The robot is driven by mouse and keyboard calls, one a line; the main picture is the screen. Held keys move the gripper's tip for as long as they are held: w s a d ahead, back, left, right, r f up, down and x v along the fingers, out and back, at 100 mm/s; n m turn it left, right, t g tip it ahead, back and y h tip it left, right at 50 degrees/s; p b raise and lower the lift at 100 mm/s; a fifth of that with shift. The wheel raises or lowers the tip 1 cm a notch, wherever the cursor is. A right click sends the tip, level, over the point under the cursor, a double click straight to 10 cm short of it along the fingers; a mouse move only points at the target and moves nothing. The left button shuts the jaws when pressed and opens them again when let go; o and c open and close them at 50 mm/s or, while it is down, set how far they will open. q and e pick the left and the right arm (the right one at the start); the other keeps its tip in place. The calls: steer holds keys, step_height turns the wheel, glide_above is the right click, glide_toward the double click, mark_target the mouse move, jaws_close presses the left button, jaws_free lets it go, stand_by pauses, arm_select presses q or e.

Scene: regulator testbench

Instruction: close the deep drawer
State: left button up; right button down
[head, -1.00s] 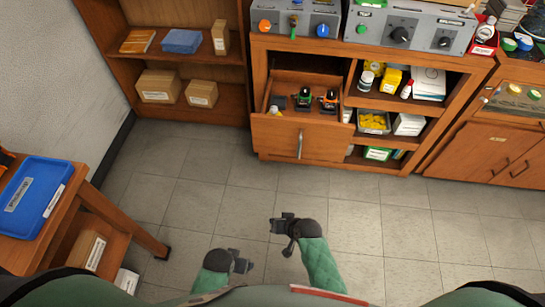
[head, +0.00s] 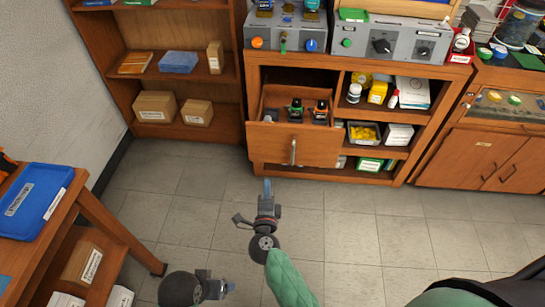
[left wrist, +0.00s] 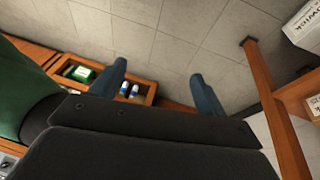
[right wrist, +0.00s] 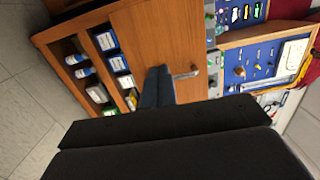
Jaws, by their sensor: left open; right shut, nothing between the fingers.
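My right gripper (head: 267,188) is shut and empty, in front of the drawer and slightly left of the handle in the head view. In the right wrist view its closed fingers (right wrist: 158,82) point at the wooden front beside the handle (right wrist: 186,74); contact cannot be told. My left gripper (head: 218,287) is low in the head view; its fingers (left wrist: 158,82) are spread and empty.
Open shelves (head: 375,128) with boxes and bottles stand right of the drawer. A wooden shelf unit (head: 172,90) stands at its left. A side table with a blue tray (head: 35,203) is at the left edge. The tiled floor before the drawer is clear.

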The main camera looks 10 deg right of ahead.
steer(key=d+h, duration=0.1)
steer(key=d, duration=0.1)
steer(key=p, duration=0.3)
glide_toward(277, 148)
steer(key=shift+m, duration=0.3)
steer(key=x, duration=0.5)
steer(key=shift+w+d+r, duration=0.1)
steer(key=shift+w+r, duration=0.1)
steer(key=shift+w, duration=0.1)
steer(key=shift+w+d, duration=0.15)
steer(key=shift+w, duration=0.35)
arm_select(q)
steer(key=shift+g+y, duration=0.5)
steer(key=shift+g, duration=0.1)
steer(key=a+r, duration=0.1)
steer(key=s+a+r, duration=0.1)
steer(key=a+r, duration=0.1)
steer(key=r, duration=0.1)
steer(key=shift+s+a, duration=0.25)
steer(key=shift+s, duration=0.15)
arm_select(e)
steer(key=shift+w, duration=0.1)
steer(key=shift+w, duration=0.1)
